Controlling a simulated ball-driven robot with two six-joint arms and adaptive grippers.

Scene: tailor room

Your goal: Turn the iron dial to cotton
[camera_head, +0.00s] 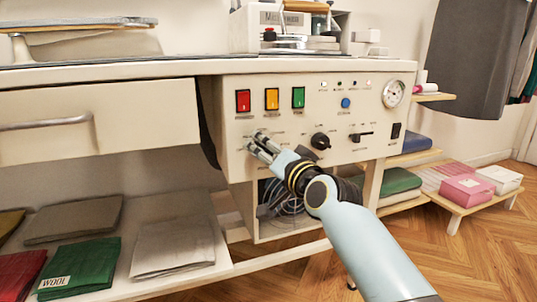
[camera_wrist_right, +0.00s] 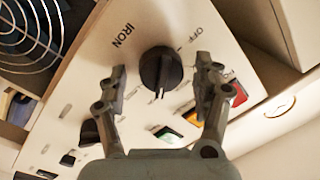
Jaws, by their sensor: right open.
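The iron dial (camera_wrist_right: 160,70) is a round black knob on the cream control panel, with the word IRON printed beside it and OFF on the other side. A light pointer mark on it faces the bottom of the right wrist view. The other setting words are too small or covered to read. My right gripper (camera_wrist_right: 161,76) is open, with one finger on each side of the dial; contact cannot be told. In the head view my right gripper (camera_head: 254,142) is at the panel's left part and covers the dial. My left gripper is not in view.
Red (camera_head: 243,100), yellow (camera_head: 272,99) and green (camera_head: 298,97) switches sit above the gripper. A second black knob (camera_head: 320,141) is to its right, with a slider (camera_head: 362,136) and a gauge (camera_head: 393,94) beyond. A drawer (camera_head: 100,122) is at left. Folded cloths lie on the lower shelf.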

